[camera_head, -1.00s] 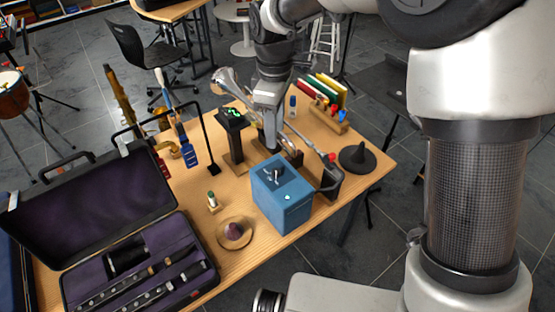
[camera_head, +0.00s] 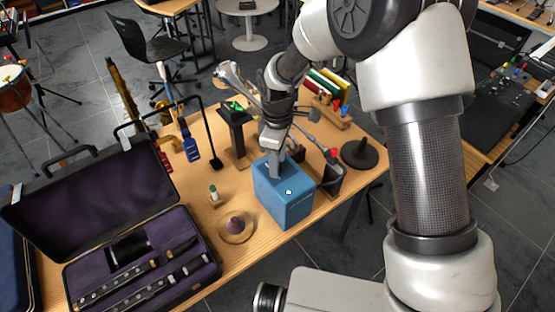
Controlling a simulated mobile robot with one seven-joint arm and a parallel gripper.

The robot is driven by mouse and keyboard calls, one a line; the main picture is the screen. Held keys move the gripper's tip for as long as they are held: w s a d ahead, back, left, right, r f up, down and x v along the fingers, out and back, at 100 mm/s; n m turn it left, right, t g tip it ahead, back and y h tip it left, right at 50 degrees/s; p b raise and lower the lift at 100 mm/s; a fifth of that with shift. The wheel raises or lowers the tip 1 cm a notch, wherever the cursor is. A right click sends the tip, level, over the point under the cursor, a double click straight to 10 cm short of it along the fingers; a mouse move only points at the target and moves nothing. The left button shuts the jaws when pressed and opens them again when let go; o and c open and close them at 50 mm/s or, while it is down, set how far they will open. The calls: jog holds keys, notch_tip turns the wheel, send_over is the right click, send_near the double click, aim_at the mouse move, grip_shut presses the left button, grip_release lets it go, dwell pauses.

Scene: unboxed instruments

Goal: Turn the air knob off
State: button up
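A blue box (camera_head: 290,206) stands near the front edge of the wooden table (camera_head: 262,240). A small pale dot shows on it. My gripper (camera_head: 275,172) is at the top of this box, reaching down from behind. The dark plate and small metal knob on the box top, seen earlier, are now hidden behind my gripper. I cannot tell whether the fingers touch the knob or how far apart they are. No label shows that this is the air knob.
An open black instrument case (camera_head: 95,205) with a purple lining lies at left. A round wooden dish (camera_head: 237,228) and a small bottle (camera_head: 213,196) stand left of the box. A dark round stand (camera_head: 361,153) is at right. A black post (camera_head: 237,135) rises behind.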

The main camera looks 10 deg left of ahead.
grip_shut()
jog(key=shift+m, duration=0.3)
jog(key=m+b, duration=0.2)
jog(key=m, duration=0.3)
jog(key=m+b, duration=0.1)
jog(key=m, duration=0.5)
jog(key=shift+b, duration=0.3)
dwell(0.5)
grip_release()
